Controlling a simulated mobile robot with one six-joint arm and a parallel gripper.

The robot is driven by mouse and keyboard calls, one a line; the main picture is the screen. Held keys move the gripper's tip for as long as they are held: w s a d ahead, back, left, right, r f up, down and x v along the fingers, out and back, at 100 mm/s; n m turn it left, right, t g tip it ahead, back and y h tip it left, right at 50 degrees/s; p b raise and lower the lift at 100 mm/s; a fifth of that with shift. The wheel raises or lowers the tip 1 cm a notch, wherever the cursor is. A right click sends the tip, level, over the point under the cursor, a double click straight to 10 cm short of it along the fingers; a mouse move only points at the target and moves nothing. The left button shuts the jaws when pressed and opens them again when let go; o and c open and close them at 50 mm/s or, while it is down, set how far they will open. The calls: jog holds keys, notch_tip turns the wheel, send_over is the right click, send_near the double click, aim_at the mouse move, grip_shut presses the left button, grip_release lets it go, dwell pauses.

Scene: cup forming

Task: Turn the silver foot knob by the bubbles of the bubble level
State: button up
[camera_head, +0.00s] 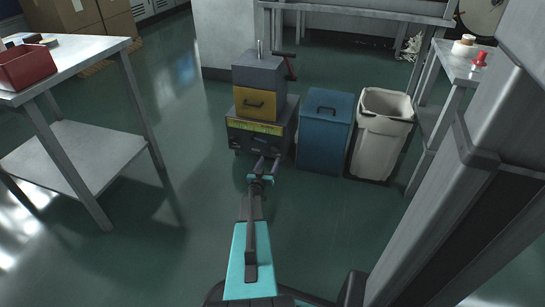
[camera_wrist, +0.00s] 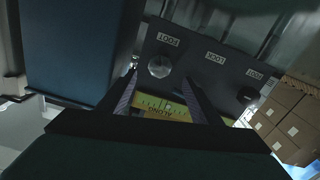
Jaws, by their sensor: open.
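The silver foot knob (camera_wrist: 160,67) is a round metal knob on the dark panel in the wrist view, beside an upside-down FOOT label. The bubble level (camera_wrist: 165,106) is a yellow-green strip just below it in the picture; its bubbles are too small and dark to read. My gripper (camera_wrist: 161,74) is open, with one finger on each side of the knob; contact cannot be told. In the head view my gripper (camera_head: 264,167) is at the lower front of the grey machine (camera_head: 258,142), and the knob cannot be made out there.
A blue bin (camera_head: 324,135) and a white bin (camera_head: 381,135) stand right of the machine. A metal table (camera_head: 85,75) is at left. Floor between table and machine is clear.

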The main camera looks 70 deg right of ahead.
aim_at(274, 150)
jog(key=d+b, duration=0.1)
jog(key=d, duration=0.2)
jog(key=d+b, duration=0.1)
jog(key=d, duration=0.3)
jog(key=shift+w+d, duration=0.2)
jog(key=shift+d, duration=0.1)
jog(key=shift+c, duration=0.4)
jog(key=c, duration=1)
jog(key=shift+w+a, duration=0.1)
jog(key=shift+a, duration=0.25)
jog(key=shift+d, duration=0.35)
